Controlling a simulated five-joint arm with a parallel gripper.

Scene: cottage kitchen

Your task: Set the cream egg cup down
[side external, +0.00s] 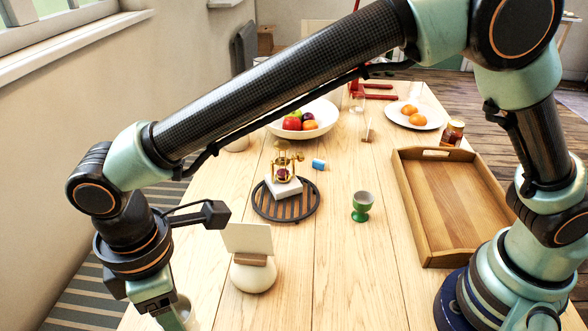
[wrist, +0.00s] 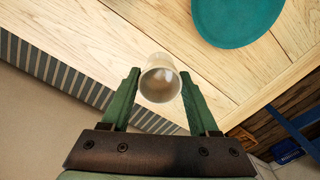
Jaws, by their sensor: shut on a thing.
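The cream egg cup (wrist: 160,84) is between the two green fingers of my gripper (wrist: 160,75) in the wrist view, its round opening facing the camera. My gripper is shut on it. In the side view my gripper (side external: 172,318) is at the bottom left, by the table's left edge, with its fingertips cut off by the frame. A pale sliver of the cup (side external: 184,306) shows beside it. The cup's base and its height above the table are hidden.
A white pot with a card (side external: 254,276) stands right of my gripper. A black trivet (side external: 308,209), a green egg cup (side external: 362,206) and a wooden tray (side external: 414,218) are further off. A teal round thing (wrist: 237,18) shows in the wrist view. The front middle of the wooden table (side external: 340,285) is clear.

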